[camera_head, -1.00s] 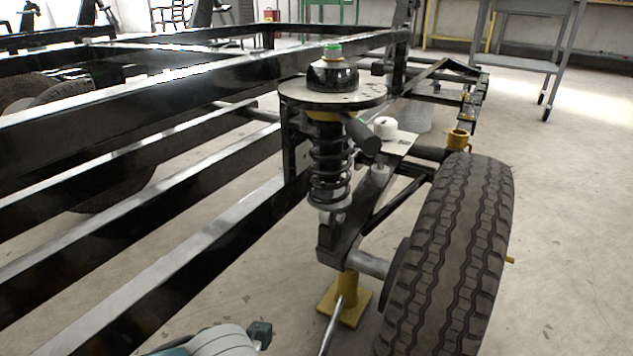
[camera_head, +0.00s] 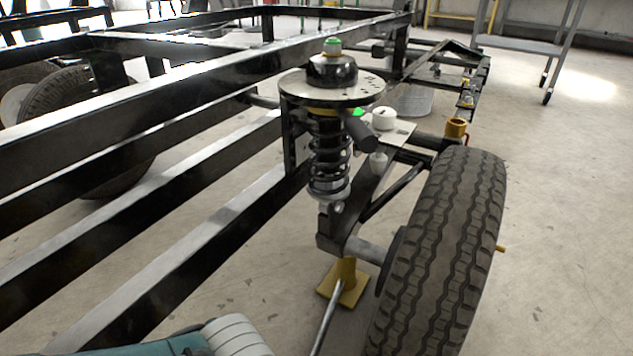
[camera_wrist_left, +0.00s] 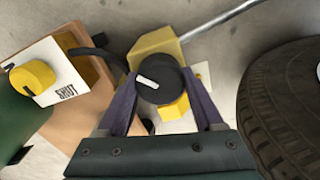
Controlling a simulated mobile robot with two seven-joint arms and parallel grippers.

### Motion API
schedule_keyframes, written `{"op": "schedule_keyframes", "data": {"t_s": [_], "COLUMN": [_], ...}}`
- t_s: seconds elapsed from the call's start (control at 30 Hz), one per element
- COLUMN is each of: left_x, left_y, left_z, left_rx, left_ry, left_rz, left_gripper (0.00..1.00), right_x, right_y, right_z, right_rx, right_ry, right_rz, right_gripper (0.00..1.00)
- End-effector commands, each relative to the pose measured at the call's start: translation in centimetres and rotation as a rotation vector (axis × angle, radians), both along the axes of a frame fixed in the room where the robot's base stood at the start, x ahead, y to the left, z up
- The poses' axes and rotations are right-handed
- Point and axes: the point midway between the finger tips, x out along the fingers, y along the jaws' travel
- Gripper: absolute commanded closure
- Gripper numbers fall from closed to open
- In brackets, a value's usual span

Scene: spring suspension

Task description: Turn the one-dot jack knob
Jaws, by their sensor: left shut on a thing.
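A round black knob (camera_wrist_left: 164,92) with a white pointer line sits beside the yellow jack body (camera_wrist_left: 154,45) in the left wrist view. My left gripper (camera_wrist_left: 160,83) is shut on this knob, one dark finger on each side. A pale plate (camera_wrist_left: 203,72) beside the knob is mostly hidden; I cannot read its dot marking. In the head view the yellow jack stand (camera_head: 343,284) and its metal rod (camera_head: 328,315) stand under the suspension arm. My left gripper is out of that view; only part of my arm shows at the bottom. My right gripper is not in view.
A yellow knob (camera_wrist_left: 33,77) on a plate marked SHUT (camera_wrist_left: 66,80) is left of the gripper. A tyre (camera_wrist_left: 285,105) is close on the right; it also shows in the head view (camera_head: 440,250). The spring (camera_head: 329,160) and black frame rails (camera_head: 200,250) stand above the floor.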

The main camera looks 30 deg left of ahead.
Motion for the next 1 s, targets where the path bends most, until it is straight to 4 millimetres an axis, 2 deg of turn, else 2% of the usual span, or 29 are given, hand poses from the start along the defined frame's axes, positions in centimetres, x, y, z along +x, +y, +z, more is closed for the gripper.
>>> {"op": "schedule_keyframes", "data": {"t_s": [1.0], "left_x": [0.0], "left_y": [0.0], "left_z": [-0.1], "left_rx": [0.000], "left_ry": [0.001], "left_rz": [0.968], "left_gripper": [0.87], "right_x": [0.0], "right_y": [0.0], "right_z": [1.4], "right_rx": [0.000], "right_ry": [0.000], "right_rz": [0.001], "right_gripper": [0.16]}}
